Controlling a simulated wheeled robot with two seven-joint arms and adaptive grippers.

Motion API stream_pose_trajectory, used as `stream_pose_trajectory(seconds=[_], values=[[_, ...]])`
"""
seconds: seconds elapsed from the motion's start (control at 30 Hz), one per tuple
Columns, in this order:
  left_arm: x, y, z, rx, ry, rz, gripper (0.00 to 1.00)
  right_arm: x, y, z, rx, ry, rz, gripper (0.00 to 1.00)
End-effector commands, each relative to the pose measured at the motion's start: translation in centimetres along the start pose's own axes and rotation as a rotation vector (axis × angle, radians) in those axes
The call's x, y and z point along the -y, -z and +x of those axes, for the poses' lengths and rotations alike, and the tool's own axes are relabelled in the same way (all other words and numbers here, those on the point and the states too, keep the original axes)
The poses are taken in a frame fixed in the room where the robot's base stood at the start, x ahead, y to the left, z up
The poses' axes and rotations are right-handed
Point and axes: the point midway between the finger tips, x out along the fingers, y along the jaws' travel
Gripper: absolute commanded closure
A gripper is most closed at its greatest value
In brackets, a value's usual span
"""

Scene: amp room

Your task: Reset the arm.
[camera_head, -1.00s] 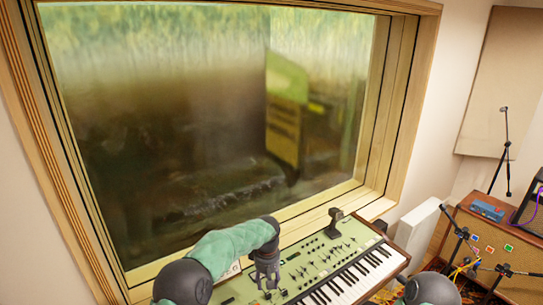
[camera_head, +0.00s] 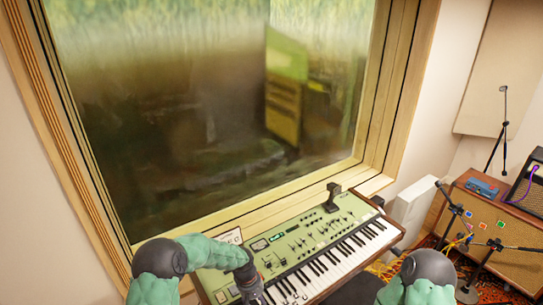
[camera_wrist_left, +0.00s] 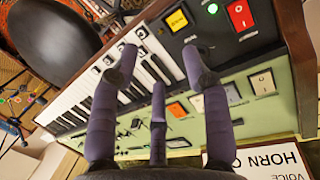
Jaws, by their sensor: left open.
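My left arm comes in from the lower left in the head view. Its gripper (camera_head: 254,296) hangs over the left end of the green keyboard synthesizer (camera_head: 290,246), partly cut off by the bottom edge. In the left wrist view the gripper's purple fingers (camera_wrist_left: 157,66) are spread apart with nothing between them. They are in front of the synthesizer's keys (camera_wrist_left: 92,92) and its yellow and red switches. I cannot tell whether they touch the panel. Part of my right arm (camera_head: 428,276) shows at the lower right of the head view; its gripper is out of view.
A wood-framed window (camera_head: 220,110) is behind the synthesizer. A dark object (camera_head: 333,194) stands on its back edge. An amplifier cabinet (camera_head: 490,212) and stands are at right. In the wrist view, a round black seat (camera_wrist_left: 52,42) and a "HORN" sign (camera_wrist_left: 272,160) show.

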Motion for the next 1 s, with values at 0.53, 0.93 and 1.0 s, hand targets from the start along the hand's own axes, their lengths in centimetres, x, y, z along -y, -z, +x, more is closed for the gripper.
stream_pose_trajectory(seconds=[0.53, 0.93, 1.0], values=[[15.1, -17.0, 10.4, 0.030, -0.172, 0.094, 0.53, 0.0, 0.0, 0.0, 0.000, 0.000, 0.000, 0.55], [18.9, -22.5, 11.7, -0.008, -0.169, 0.129, 0.53, -0.6, 0.1, 1.7, 0.000, 0.000, 0.000, 0.55], [18.8, -22.3, 12.5, -0.011, -0.169, 0.137, 0.53, -0.9, 0.1, 2.6, 0.001, 0.000, 0.000, 0.55]])
